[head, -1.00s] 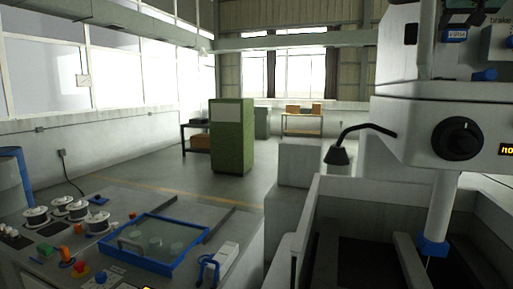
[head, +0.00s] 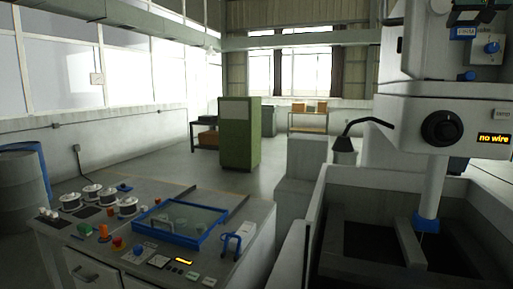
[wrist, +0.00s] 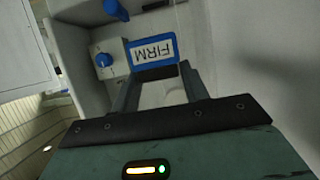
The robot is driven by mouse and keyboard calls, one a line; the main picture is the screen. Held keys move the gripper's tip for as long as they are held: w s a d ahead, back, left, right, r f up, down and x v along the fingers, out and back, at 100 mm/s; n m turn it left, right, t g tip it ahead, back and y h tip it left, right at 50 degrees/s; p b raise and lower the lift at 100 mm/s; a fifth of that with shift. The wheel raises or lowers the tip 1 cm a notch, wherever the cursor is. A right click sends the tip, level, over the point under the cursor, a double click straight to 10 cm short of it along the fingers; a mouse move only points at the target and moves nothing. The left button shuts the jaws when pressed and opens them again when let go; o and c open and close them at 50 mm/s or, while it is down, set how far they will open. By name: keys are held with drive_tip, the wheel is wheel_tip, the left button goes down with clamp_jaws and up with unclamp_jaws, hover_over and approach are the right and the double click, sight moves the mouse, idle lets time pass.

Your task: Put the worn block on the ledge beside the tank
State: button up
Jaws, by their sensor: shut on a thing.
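Beyond the fingers is a machine panel with a blue-framed label reading FIRM (wrist: 152,51) and a blue knob (wrist: 103,60). In the head view, the open tank (head: 340,185) has pale walls and a dark inside, below the machine's head at the right. A pale ledge (head: 297,232) runs along the tank's left side. I cannot make out the block in the head view.
A grey control bench (head: 215,192) with white spools, buttons and a blue-framed tray (head: 190,242) stands at left front. A green cabinet (head: 240,135) stands behind. A black lamp (head: 345,140) leans over the tank's back. A blue-bottomed column (head: 428,220) reaches into the tank. Floor is clear behind the bench.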

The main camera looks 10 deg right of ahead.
drive_tip(key=shift+s+a, duration=0.2)
drive_tip(key=shift+s, duration=0.1)
drive_tip(key=shift+w+a+f, duration=0.15)
drive_tip(key=shift+w+f, duration=0.05)
drive_tip(key=shift+f, duration=0.45)
drive_tip(key=shift+s+a+f, duration=0.2)
drive_tip(key=shift+a+f, duration=0.15)
drive_tip(key=shift+f, duration=0.15)
drive_tip(key=a+f+n+y, duration=0.2)
drive_tip(key=a+f, duration=0.7)
drive_tip(key=f, duration=1.4)
drive_tip(key=a+f+n+t+y, duration=0.1)
drive_tip(key=a+f, duration=0.9)
drive_tip(key=f, duration=1.4)
drive_tip(key=a+f+n+t+y, duration=0.1)
drive_tip(key=a+f+n+y, duration=0.2)
drive_tip(key=a+f, duration=0.7)
wheel_tip(320, 180, down, 14)
drive_tip(key=shift+r+y, duration=0.1)
drive_tip(key=shift+y, duration=0.4)
drive_tip(key=shift+a, duration=0.15)
